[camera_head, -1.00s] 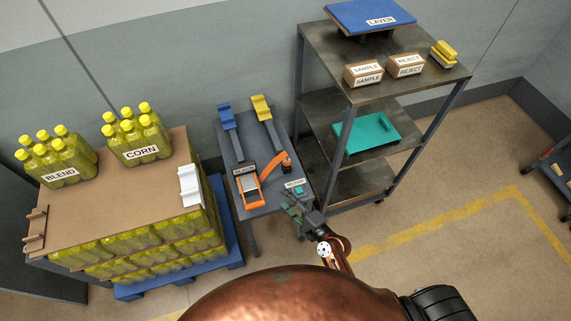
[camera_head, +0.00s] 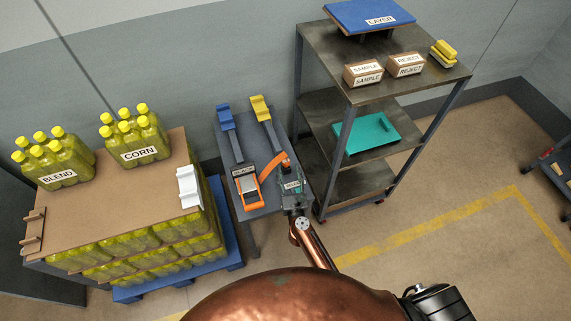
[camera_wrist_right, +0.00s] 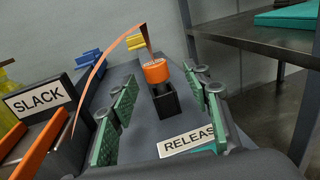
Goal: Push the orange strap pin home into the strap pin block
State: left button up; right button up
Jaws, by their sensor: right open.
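The orange strap pin (camera_wrist_right: 156,72) stands upright in the mouth of the small black strap pin block (camera_wrist_right: 166,102), with its orange head above the block. An orange strap (camera_wrist_right: 100,62) arches from the left to the pin; it also shows in the head view (camera_head: 268,166). My right gripper (camera_wrist_right: 160,96) is open, its green-padded fingers on either side of the block and nearer the camera, apart from the pin. In the head view my right gripper (camera_head: 291,187) is over the front right of the small table and partly covers the RELEASE label. My left gripper is not in view.
An orange-sided SLACK holder (camera_head: 246,188) stands left of the block on the grey table (camera_head: 258,212). Blue (camera_head: 226,118) and yellow (camera_head: 261,108) brackets are behind. A metal shelf rack (camera_head: 312,150) stands close on the right, a bottle pallet (camera_head: 110,195) on the left.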

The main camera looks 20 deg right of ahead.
aim_at(286, 166)
jog(key=w, duration=0.4)
jog(key=shift+w+d, duration=0.1)
jog(key=shift+w, duration=0.3)
jog(key=shift+c, duration=0.4)
grip_shut()
